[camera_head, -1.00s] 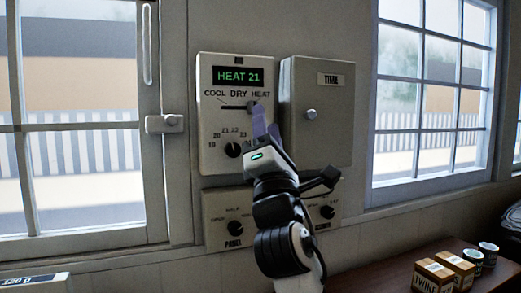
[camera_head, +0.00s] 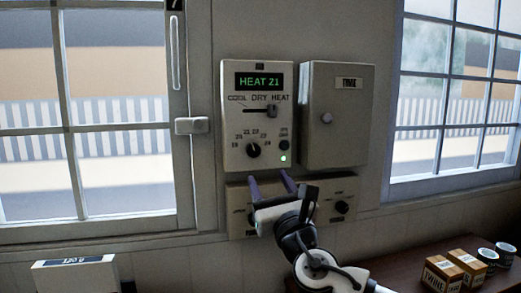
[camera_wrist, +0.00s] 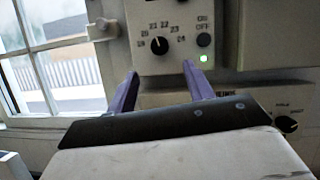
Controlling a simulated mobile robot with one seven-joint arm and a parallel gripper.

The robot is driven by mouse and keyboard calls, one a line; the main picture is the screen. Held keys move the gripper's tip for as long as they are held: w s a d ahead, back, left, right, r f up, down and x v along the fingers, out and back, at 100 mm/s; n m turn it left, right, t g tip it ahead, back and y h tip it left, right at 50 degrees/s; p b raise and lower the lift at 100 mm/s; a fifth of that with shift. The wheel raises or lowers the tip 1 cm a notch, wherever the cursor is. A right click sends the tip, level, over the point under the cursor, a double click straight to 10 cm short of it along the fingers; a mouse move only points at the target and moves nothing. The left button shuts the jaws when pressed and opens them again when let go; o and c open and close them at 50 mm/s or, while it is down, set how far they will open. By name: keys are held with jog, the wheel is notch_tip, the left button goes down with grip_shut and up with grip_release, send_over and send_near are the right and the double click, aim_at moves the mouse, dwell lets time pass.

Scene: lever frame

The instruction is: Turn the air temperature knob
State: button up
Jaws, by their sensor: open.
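The air temperature knob (camera_head: 253,150) is a small black dial on the lower left of the white control panel (camera_head: 230,120), with numbers in an arc around it. In the wrist view the knob (camera_wrist: 159,45) has its white mark toward the upper left. The display (camera_head: 259,81) reads HEAT 21, and the mode slider (camera_head: 271,111) stands near HEAT. A black ON/OFF button (camera_head: 283,145) sits right of the knob, above a lit green lamp (camera_head: 282,158). My gripper (camera_head: 270,185) is open and empty, with purple fingers just below the panel, apart from the knob.
A closed grey box (camera_head: 340,125) marked TIME is right of the panel. A lower panel with a right knob (camera_head: 342,207) is partly behind my gripper. Small boxes (camera_head: 442,272) and cups stand on the table at right. Windows flank the panels.

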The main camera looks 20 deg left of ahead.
aim_at(255, 152)
jog(key=p+x, duration=0.4)
jog(key=x, duration=0.6)
jog(key=shift+r, duration=0.1)
jog(key=c, duration=1)
